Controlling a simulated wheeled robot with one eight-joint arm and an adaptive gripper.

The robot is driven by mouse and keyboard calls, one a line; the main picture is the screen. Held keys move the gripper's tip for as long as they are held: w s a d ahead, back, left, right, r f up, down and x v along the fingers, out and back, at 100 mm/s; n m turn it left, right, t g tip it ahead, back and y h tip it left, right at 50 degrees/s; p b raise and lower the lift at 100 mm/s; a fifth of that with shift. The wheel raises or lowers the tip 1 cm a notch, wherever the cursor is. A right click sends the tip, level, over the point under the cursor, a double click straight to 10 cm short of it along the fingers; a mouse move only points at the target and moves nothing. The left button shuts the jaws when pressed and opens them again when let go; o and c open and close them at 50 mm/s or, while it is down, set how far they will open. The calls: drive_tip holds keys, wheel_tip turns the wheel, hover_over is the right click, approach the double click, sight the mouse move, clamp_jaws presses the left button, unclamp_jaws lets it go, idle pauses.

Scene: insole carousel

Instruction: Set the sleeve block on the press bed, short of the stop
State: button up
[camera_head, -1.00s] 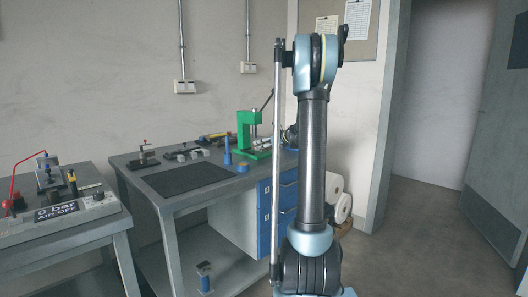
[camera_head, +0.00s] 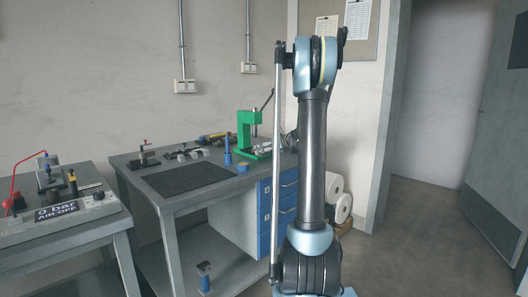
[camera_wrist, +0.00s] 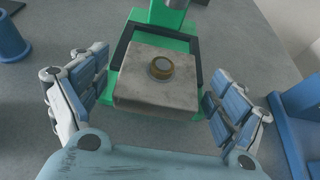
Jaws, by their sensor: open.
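The sleeve block (camera_wrist: 150,91), a worn grey block with a bronze ring around a dark centre on top, sits flat on the green press bed (camera_wrist: 113,84) in the wrist view. A dark U-shaped stop (camera_wrist: 165,33) runs behind and beside it. A thin green strip shows between the block's far edge and the stop's back bar. My gripper (camera_wrist: 158,103) is open, with one finger on each side of the block and a gap at both sides. In the head view the green press (camera_head: 246,128) stands at the bench's right; my arm hides much of the gripper there.
A blue post (camera_wrist: 10,42) stands at upper left in the wrist view, and a blue fixture (camera_wrist: 300,115) is close by the right finger. The bench holds a dark mat (camera_head: 188,177) and small tools.

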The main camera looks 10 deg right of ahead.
drive_tip(key=v, duration=1.1)
drive_tip(key=shift+s+d, duration=0.2)
drive_tip(key=shift+s, duration=0.05)
drive_tip(key=s+a+f+n+g+h, duration=0.1)
drive_tip(key=s+a+f+n+g, duration=0.1)
drive_tip(key=s+a+n, duration=0.45)
drive_tip(key=s+a+f+n+g+h, duration=0.1)
drive_tip(key=s+f+n+g, duration=0.2)
drive_tip(key=s, duration=0.7)
drive_tip(key=s+a+f+n+h, duration=0.1)
drive_tip(key=s+a+f+n, duration=0.1)
drive_tip(key=s+a+n, duration=0.5)
drive_tip(key=s+d+f+n+g+h, duration=0.1)
drive_tip(key=s+f+n, duration=0.3)
drive_tip(key=s, duration=0.4)
drive_tip(key=s+d+f+n+g+h, duration=0.1)
drive_tip(key=s+d+f+n, duration=0.3)
drive_tip(key=s, duration=0.4)
drive_tip(key=s+d+f+n+g+h, duration=0.1)
drive_tip(key=s+f+n, duration=0.3)
drive_tip(key=s, duration=0.4)
drive_tip(key=shift+d+g+h, duration=0.3)
drive_tip(key=shift+d+h, duration=0.55)
drive_tip(key=shift+h, duration=0.05)
drive_tip(key=shift+f+n, duration=0.15)
drive_tip(key=shift+n, duration=0.1)
drive_tip(key=shift+w+f, duration=0.2)
drive_tip(key=shift+w, duration=0.25)
